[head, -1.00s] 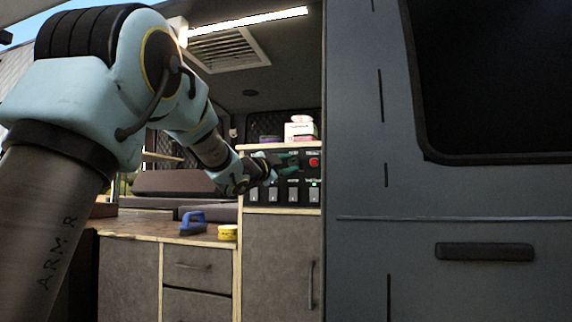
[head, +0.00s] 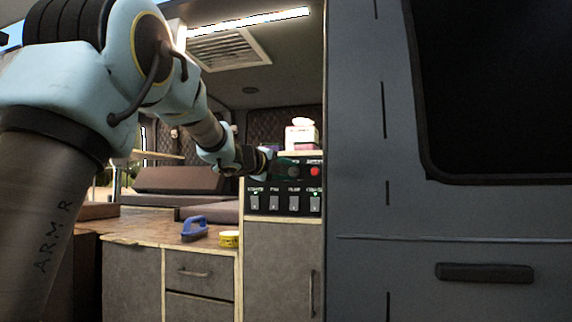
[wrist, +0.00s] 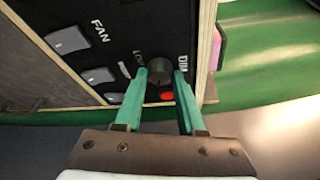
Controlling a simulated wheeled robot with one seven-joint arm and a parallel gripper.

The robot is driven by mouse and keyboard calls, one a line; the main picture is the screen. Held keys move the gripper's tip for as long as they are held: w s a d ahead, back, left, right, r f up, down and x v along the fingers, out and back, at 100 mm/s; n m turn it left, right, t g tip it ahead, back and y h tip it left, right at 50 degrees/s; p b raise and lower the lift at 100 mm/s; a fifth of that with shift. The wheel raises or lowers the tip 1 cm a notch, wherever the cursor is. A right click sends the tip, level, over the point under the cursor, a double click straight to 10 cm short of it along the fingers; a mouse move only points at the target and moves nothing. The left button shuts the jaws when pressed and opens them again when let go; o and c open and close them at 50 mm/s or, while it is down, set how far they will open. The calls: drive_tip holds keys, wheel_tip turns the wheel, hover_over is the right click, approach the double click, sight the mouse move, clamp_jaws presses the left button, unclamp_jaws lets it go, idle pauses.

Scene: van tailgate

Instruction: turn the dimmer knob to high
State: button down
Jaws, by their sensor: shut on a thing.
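The dimmer knob (wrist: 160,70) is a round dark knob on the black control panel (wrist: 110,45), beside a "DIM" label in the wrist view. My gripper (wrist: 161,75) has its two green fingers on either side of the knob and is shut on it. The knob's pointer cannot be made out. In the head view, my gripper (head: 284,168) is at the upper part of the panel (head: 283,212), and its fingers are dark and hard to separate from the panel; the knob is hidden there.
A red button (head: 314,171) is right of my gripper. Several rocker switches (head: 275,202) line the panel below. A tissue box (head: 301,136) stands on the cabinet above. The van's side panel (head: 365,200) stands close right.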

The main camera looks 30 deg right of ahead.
drive_tip(key=shift+w+a+r+m+p, duration=0.15)
drive_tip(key=shift+a+r+m+p, duration=0.15)
drive_tip(key=shift+r+m, duration=0.15)
drive_tip(key=shift+d+y, duration=0.1)
drive_tip(key=shift+y, duration=0.2)
drive_tip(key=c, duration=0.9)
unclamp_jaws()
drive_tip(key=o, duration=0.4)
drive_tip(key=shift+d+f, duration=0.15)
drive_tip(key=shift+f, duration=0.1)
drive_tip(key=b+v, duration=0.1)
drive_tip(key=v, duration=1)
